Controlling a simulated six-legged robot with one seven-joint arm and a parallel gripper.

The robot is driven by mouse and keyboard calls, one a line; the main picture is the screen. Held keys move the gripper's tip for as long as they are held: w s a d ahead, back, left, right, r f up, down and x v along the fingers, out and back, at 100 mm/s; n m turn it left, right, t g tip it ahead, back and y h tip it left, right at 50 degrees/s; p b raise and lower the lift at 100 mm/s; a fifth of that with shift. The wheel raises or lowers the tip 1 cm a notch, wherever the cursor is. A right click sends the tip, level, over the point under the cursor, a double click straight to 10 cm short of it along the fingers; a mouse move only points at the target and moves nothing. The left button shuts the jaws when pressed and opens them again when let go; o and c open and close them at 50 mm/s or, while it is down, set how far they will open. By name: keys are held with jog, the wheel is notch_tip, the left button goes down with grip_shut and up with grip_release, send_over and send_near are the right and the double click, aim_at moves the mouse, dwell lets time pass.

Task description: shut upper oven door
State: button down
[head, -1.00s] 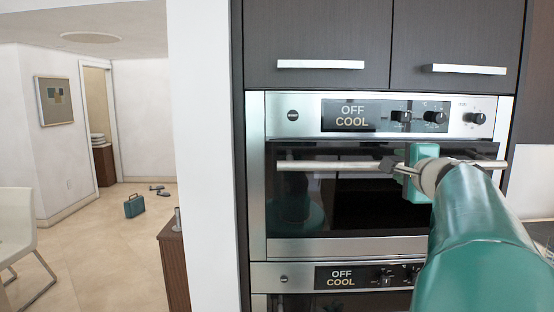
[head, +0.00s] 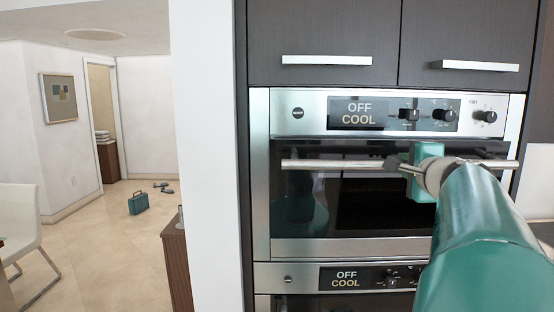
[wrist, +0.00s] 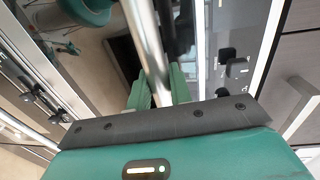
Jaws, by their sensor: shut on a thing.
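The upper oven door (head: 345,190) is dark glass in a steel frame, upright below its control panel. It looks flush or almost flush with the oven front; I cannot tell whether a thin gap is there. Its long round steel handle (head: 335,164) runs across the top of the door. My gripper (head: 394,163) is shut on this handle, right of its middle. In the wrist view the handle (wrist: 146,40) passes between my green fingers (wrist: 157,88). My green arm hides the door's lower right part.
The control panel (head: 395,112) with knobs reads OFF COOL. A lower oven (head: 335,277) sits below, and dark cabinets (head: 320,35) with bar handles are above. A white wall edge (head: 205,150) stands left, with open floor (head: 100,250) beyond.

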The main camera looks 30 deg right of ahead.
jog(key=shift+w+d, duration=0.1)
jog(key=shift+w+d+r, duration=0.2)
jog(key=shift+w+d, duration=0.15)
jog(key=shift+w, duration=0.2)
jog(key=shift+w+d+r, duration=0.2)
jog(key=shift+w+d, duration=0.15)
jog(key=shift+w, duration=0.2)
jog(key=c, duration=1.6)
grip_release()
jog(key=shift+w, duration=0.1)
jog(key=shift+c, duration=0.2)
jog(key=o, duration=0.3)
jog(key=shift+w+d+f, duration=0.1)
jog(key=shift+w+d, duration=0.05)
jog(key=shift+d, duration=0.05)
jog(key=shift+o, duration=0.2)
jog(key=shift+a, duration=0.1)
